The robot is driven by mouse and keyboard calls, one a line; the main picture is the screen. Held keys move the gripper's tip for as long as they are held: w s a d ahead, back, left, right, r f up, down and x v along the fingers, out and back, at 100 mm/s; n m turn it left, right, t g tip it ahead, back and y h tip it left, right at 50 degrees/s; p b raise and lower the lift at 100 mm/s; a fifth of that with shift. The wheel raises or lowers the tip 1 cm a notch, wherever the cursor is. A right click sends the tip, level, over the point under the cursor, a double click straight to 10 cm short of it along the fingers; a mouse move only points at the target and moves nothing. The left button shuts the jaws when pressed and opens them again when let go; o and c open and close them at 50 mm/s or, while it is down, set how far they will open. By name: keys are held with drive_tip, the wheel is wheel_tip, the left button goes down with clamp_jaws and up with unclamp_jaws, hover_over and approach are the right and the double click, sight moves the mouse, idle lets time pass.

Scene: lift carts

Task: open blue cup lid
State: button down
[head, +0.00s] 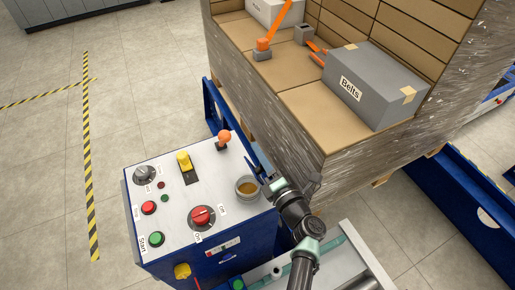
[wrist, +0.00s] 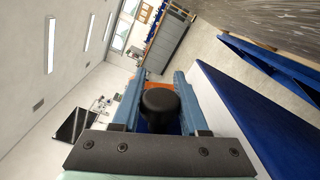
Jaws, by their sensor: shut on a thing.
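The cup (head: 247,189) is a small grey round vessel at the right edge of the control panel in the head view. Its top is open and brown contents show inside. My gripper (head: 266,184) is just right of the cup, beside its rim. In the wrist view my gripper's two blue-grey fingers (wrist: 158,92) are on either side of a round black knob (wrist: 160,103), and dark blue shows around it. The knob appears to belong to the blue lid, which is mostly hidden by the gripper and seems off the cup.
The white control panel (head: 178,222) has an orange-topped lever (head: 224,138), a yellow switch (head: 184,161), a red knob (head: 201,216) and buttons. A wrapped pallet of boxes (head: 290,130) stands close behind my gripper. Open floor (head: 45,170) lies to the left.

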drive_tip(key=shift+w+d+f+m+p, duration=0.15)
drive_tip(key=shift+d+f+m+p, duration=0.2)
drive_tip(key=shift+m, duration=0.65)
drive_tip(key=shift+w+d+f+m+p, duration=0.15)
drive_tip(key=shift+d+m+p, duration=0.3)
drive_tip(key=shift+m, duration=0.55)
drive_tip(key=shift+c, duration=2.1)
unclamp_jaws()
drive_tip(key=p+v, duration=0.2)
drive_tip(key=v, duration=1.1)
